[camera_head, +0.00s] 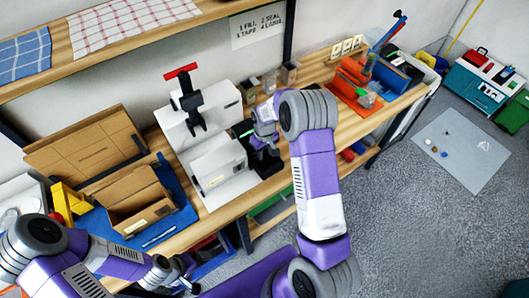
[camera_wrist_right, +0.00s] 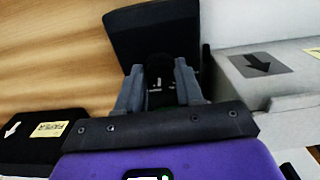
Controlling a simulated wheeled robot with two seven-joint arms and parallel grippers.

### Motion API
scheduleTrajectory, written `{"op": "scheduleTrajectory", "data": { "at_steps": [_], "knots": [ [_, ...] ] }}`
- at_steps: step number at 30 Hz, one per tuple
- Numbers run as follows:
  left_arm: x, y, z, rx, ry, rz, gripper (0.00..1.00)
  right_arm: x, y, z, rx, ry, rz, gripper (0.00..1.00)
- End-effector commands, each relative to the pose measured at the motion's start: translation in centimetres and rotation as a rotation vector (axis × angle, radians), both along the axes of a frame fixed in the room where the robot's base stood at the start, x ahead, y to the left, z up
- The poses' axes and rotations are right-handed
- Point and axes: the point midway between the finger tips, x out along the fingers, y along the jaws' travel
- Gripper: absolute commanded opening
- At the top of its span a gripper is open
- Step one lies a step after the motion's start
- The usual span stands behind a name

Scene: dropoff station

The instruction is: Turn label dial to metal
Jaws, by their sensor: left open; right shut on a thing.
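My right gripper (camera_head: 262,140) is at the right side of the white machine (camera_head: 215,168) on the bench. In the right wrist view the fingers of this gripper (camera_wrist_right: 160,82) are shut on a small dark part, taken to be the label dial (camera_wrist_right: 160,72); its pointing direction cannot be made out. A larger black block (camera_wrist_right: 150,30) lies just beyond the fingertips. A black piece with a yellow label reading PAPER (camera_wrist_right: 48,130) and a white arrow is at the left. No metal marking is readable. My left gripper (camera_head: 178,272) is open and empty in front of the bench.
An open cardboard box (camera_head: 140,205) stands on a blue mat left of the machine. A red-handled press (camera_head: 185,90) rises behind it. A grey body with a black arrow (camera_wrist_right: 262,64) is close to the right of my right fingers. Orange bins (camera_head: 352,75) are further right.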

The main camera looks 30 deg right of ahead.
Motion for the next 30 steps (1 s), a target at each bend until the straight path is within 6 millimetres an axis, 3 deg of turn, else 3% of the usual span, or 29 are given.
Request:
{"op": "scheduleTrajectory", "data": {
  "at_steps": [18,30],
  "knots": [
    [0.0,0.0,-1.9,0.0,0.0,0.0,1.0,0.0,-0.1,0.0,-0.001,-0.001,0.515,0.06],
    [0.0,0.0,-2.1,0.0,0.0,0.0,1.0,0.0,-0.1,0.1,-0.002,-0.001,0.679,0.06]
  ]
}}
